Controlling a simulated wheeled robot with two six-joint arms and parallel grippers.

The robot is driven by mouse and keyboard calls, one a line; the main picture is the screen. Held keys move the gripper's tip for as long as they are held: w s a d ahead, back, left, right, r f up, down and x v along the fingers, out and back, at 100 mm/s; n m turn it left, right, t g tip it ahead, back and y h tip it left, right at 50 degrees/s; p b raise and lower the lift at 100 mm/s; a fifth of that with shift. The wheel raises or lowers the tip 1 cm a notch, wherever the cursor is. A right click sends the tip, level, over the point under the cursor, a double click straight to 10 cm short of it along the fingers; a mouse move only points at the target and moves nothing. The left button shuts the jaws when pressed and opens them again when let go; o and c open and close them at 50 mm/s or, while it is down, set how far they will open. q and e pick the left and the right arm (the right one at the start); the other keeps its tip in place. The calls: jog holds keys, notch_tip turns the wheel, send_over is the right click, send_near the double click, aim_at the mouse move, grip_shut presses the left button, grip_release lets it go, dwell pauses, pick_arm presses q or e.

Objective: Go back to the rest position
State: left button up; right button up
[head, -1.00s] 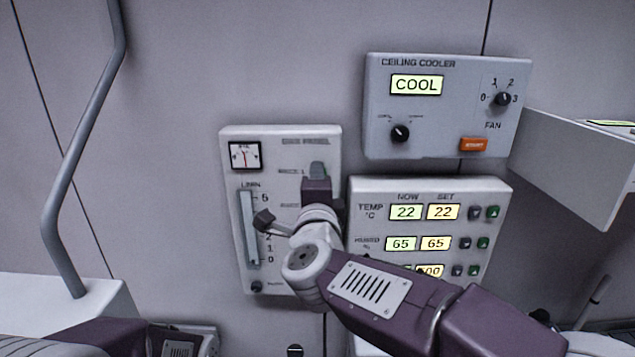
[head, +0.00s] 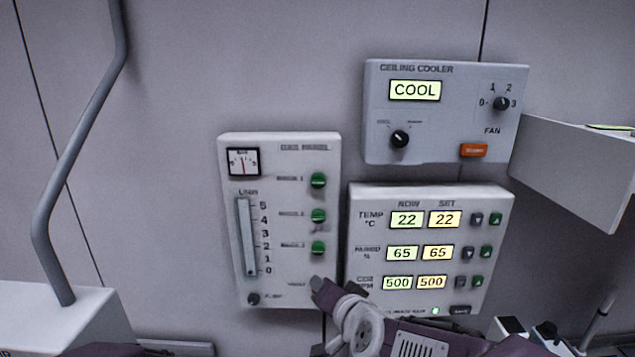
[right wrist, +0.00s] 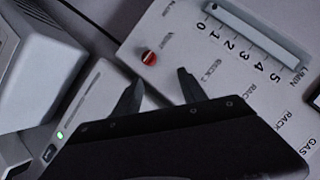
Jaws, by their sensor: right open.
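My right gripper (head: 322,287) is low in the head view, at the lower right corner of the gas panel (head: 290,160), with its arm coming from the bottom right. In the right wrist view its two dark fingers (right wrist: 160,88) are spread apart with nothing between them. The gas panel also shows behind them in that view (right wrist: 180,30), with a red knob (right wrist: 149,57) beyond the fingertips. Only a purple part of my left arm shows at the bottom left edge of the head view; its gripper is out of view.
A climate panel (head: 360,205) and a ceiling cooler panel (head: 460,120) are on the wall to the right. A white shelf (head: 575,165) juts out at far right. A grey pipe (head: 75,140) rises from a white box (head: 60,300) at left.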

jog(key=s+d+f+n+g+h, duration=0.1)
jog(key=s+d+f+n+g, duration=0.2)
jog(key=f, duration=0.4)
jog(key=s+d+f+g, duration=0.2)
jog(key=s+d+f, duration=0.2)
jog(key=f, duration=0.3)
jog(key=s+d+f+n+g+h, duration=0.1)
jog(key=s+d+f+g, duration=0.2)
jog(key=s, duration=0.3)
jog(key=s+d+f+n+g+h+b, duration=0.1)
jog(key=s+d+f+g, duration=0.2)
jog(key=s+d+f, duration=0.1)
jog(key=s+d, duration=0.1)
jog(key=s, duration=0.1)
jog(key=shift+s+d+f+n, duration=0.3)
jog(key=shift+s+d+f, duration=0.05)
jog(key=shift+f, duration=0.05)
